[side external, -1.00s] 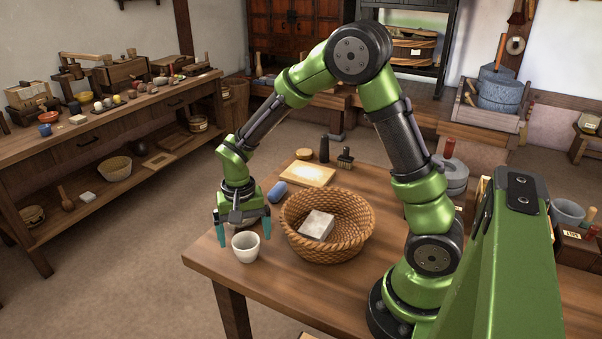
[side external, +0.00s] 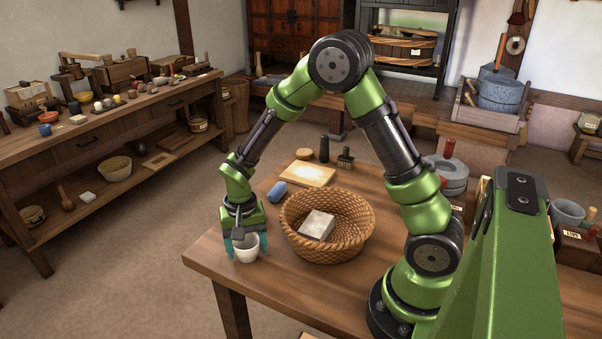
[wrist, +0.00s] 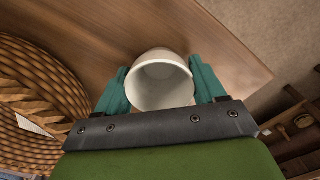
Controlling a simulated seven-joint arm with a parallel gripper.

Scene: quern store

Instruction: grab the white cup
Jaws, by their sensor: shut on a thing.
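The white cup (side external: 246,249) stands upright near the front left corner of the wooden table. My gripper (side external: 249,246) is lowered over it, with one teal finger on each side. In the wrist view the cup (wrist: 161,82) sits between the two fingers of my gripper (wrist: 161,90), which are shut on its outer sides. Its open mouth faces the camera and its inside looks empty. Part of the near rim is hidden by the dark gripper body.
A woven basket (side external: 312,245) holding a pale block (side external: 317,225) stands close to the right of the cup. A blue rounded object (side external: 277,191) and a board (side external: 307,175) lie farther back. The table edge (side external: 215,274) is close in front of the cup.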

